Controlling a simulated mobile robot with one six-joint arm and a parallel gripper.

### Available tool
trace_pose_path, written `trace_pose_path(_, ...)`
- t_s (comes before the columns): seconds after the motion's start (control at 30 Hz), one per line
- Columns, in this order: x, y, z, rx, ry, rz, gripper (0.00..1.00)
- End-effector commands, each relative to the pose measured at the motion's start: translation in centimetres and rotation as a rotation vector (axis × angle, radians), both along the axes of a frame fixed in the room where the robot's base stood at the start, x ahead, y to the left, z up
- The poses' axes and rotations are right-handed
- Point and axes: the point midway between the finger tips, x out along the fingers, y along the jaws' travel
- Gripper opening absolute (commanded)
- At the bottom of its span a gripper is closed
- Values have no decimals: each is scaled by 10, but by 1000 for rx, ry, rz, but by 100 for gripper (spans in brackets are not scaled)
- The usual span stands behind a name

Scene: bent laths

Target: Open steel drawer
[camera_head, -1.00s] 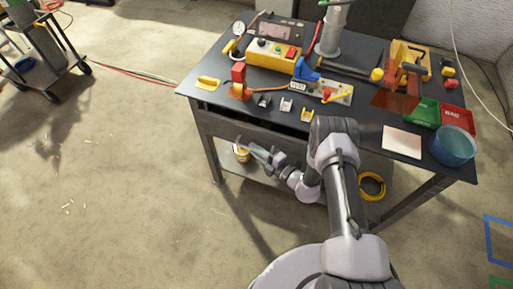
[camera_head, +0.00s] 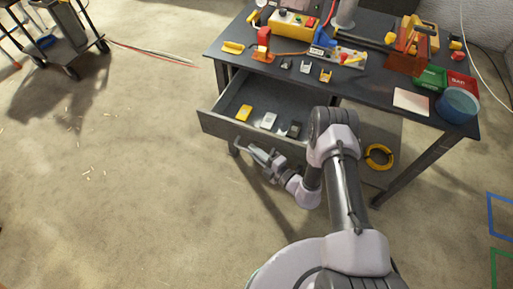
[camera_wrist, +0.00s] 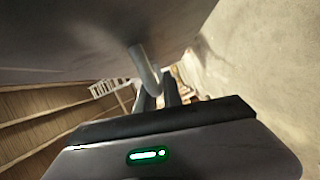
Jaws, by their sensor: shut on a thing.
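The steel drawer (camera_head: 222,127) sticks out from under the left part of the workbench in the head view. Inside it lie a yellow piece (camera_head: 243,113), a pale piece (camera_head: 269,120) and a dark piece (camera_head: 294,129). My gripper (camera_head: 241,148) is at the drawer's front, low on its outer face. In the wrist view the drawer front (camera_wrist: 90,40) fills the upper left, and a curved grey handle (camera_wrist: 144,68) comes off it. My gripper's dark fingers (camera_wrist: 158,97) are shut on this handle. The exact contact at the fingertips is partly hidden.
The workbench top (camera_head: 385,95) carries a yellow control box (camera_head: 290,22), a green bin (camera_head: 431,78), a red bin (camera_head: 461,84) and a blue tub (camera_head: 457,105). A yellow coil (camera_head: 379,157) lies below. A cart (camera_head: 68,40) stands far left.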

Motion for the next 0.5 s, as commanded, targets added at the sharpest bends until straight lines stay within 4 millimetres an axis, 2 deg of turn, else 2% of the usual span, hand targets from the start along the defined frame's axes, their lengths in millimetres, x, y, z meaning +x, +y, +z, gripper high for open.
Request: trace_pose_path(0.5,-5,2,0,0,0,-1,0)
